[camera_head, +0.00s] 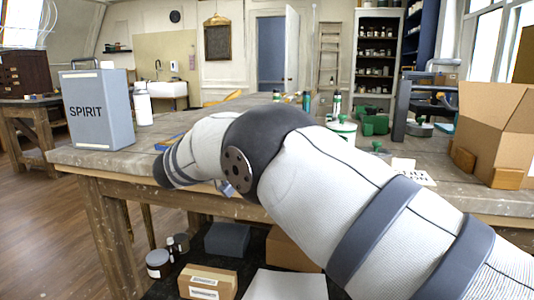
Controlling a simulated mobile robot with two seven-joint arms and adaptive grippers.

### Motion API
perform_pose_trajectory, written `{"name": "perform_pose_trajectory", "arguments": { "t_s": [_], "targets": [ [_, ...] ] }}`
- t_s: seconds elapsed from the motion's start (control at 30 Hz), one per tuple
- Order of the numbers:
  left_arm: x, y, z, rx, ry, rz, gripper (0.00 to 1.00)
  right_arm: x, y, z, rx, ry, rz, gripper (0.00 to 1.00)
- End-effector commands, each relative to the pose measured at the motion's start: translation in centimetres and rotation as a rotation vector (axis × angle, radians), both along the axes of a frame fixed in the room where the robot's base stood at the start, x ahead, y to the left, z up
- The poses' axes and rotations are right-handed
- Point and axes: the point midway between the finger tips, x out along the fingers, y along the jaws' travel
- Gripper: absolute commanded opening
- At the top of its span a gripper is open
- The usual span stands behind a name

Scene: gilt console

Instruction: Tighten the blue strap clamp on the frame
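My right arm comes in from the lower right and its thick grey and white links cover the middle of the workbench (75,158). Its gripper is hidden behind the links or out of the picture. My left gripper is not in view. A small blue piece (168,143) shows on the bench just left of the arm. I cannot tell whether it is part of the blue strap clamp. No frame can be made out; the arm hides much of the bench top.
A grey SPIRIT can (98,110) and a white bottle (142,104) stand at the bench's left end. At the right are green items (376,124), an open cardboard box (490,130) and wooden blocks (508,178). Boxes (208,282) and jars (158,263) sit below the bench.

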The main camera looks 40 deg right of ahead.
Motion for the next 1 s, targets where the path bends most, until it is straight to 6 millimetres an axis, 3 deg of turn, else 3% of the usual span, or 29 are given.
{"name": "perform_pose_trajectory", "arguments": {
  "t_s": [0.5,0.53,0.6,0.9,1.0],
  "targets": [
    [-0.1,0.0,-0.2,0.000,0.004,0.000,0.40,0.0,-0.1,0.2,-0.004,-0.001,-0.020,0.05],
    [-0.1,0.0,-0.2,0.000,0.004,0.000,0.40,0.0,-0.1,0.2,-0.004,-0.001,-0.020,0.35],
    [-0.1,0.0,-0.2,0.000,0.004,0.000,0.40,0.0,-0.1,0.2,-0.004,-0.001,-0.019,0.51],
    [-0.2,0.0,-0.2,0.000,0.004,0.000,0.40,0.0,0.0,0.1,-0.002,0.000,-0.018,0.54],
    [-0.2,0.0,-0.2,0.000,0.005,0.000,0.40,0.0,1.0,0.1,-0.002,-0.001,-0.016,0.54]
  ]
}}
